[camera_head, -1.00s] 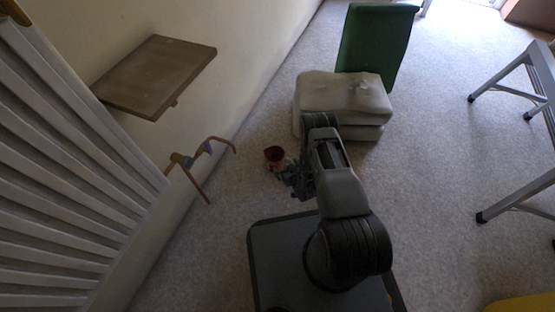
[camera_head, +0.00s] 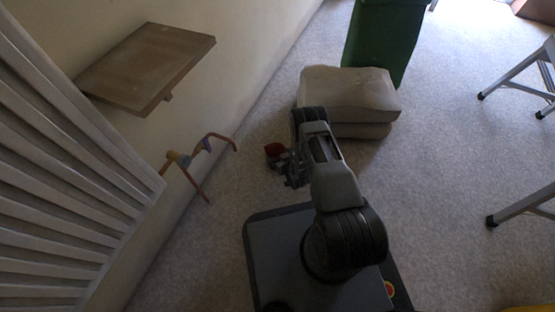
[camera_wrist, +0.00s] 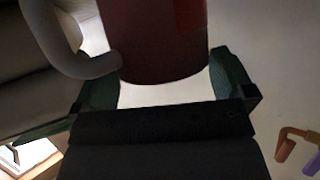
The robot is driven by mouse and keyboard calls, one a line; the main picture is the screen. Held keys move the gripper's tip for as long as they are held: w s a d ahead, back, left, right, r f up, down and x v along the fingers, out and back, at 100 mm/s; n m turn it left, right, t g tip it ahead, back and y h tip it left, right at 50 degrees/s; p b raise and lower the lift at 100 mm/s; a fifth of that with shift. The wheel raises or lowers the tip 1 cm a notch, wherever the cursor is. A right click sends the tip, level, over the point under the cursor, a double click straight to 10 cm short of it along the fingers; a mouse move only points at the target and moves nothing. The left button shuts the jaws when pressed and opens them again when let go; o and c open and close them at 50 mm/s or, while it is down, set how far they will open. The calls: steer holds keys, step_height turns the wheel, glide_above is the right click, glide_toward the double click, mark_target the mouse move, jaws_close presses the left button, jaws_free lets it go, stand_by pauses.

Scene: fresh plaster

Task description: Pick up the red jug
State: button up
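The red jug (camera_head: 274,150) is at the end of my arm, left of the arm's front, in the head view. In the wrist view the jug (camera_wrist: 160,45) fills the upper middle, with its grey curved handle on the left and its rounded lower edge visible. The jug looks tilted in the head view. The arm partly hides it there, and its clearance from the floor is hard to judge.
A beige cushioned footstool (camera_head: 345,92) stands ahead, with a green bin (camera_head: 383,40) behind it. A wooden wall shelf (camera_head: 150,65) and an orange-framed object (camera_head: 195,160) are on the left. Grey metal legs (camera_head: 525,85) stand right. Carpet between is clear.

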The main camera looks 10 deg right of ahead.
steer(key=shift+d, duration=0.3)
steer(key=shift+c, duration=1.4)
steer(key=c, duration=0.6)
